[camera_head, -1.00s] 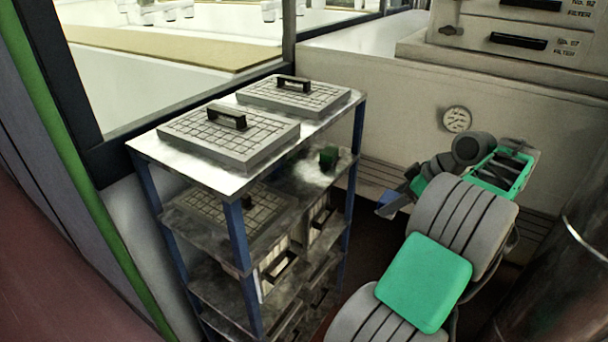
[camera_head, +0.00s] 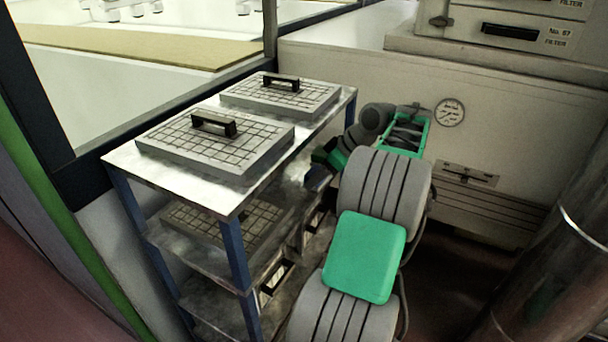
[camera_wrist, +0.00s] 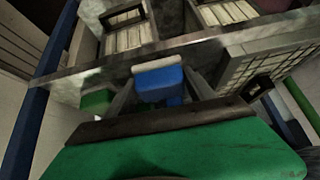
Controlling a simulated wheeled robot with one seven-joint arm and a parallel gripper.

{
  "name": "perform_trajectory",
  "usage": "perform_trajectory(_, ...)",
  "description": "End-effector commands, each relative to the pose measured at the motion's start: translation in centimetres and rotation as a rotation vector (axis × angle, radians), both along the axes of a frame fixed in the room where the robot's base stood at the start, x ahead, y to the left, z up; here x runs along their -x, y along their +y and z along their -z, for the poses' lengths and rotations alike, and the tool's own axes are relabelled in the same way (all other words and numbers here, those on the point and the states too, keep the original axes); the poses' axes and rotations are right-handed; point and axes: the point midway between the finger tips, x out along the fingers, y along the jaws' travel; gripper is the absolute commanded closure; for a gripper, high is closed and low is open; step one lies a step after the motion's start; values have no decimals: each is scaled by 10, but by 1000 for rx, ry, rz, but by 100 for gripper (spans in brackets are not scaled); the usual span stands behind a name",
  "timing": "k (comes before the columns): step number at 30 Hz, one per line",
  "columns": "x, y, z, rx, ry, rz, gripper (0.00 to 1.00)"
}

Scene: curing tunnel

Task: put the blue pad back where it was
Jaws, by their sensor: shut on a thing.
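The blue pad (camera_wrist: 158,78) is a small blue block with a pale end, held between my two gripper fingers in the wrist view. My gripper (camera_wrist: 162,92) is shut on it. In the head view my gripper (camera_head: 318,178) is at the right side of the shelf rack, around the height of its middle shelf (camera_head: 185,240). There the pad is too dark and small to tell clearly. A small green block (camera_wrist: 97,102) shows left of the fingers in the wrist view. I cannot tell whether the pad touches the shelf.
The rack's top (camera_head: 125,158) carries two gridded plates with black handles. Its blue posts (camera_head: 235,255) and shelf edges are close to my arm. Slatted boxes (camera_wrist: 125,32) show beyond a shelf edge in the wrist view. A wall gauge (camera_head: 450,112) and a metal pipe (camera_head: 545,260) are to the right.

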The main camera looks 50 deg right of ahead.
Motion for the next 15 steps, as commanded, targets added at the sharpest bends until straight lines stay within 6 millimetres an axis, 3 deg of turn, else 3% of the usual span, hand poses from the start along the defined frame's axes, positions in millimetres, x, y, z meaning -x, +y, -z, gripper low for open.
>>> perform_trajectory(7,-46,17,-1,0,0,-5,81)
perform_trajectory(9,-42,16,12,-2,1,0,81)
perform_trajectory(15,-42,15,15,1,-1,-3,81)
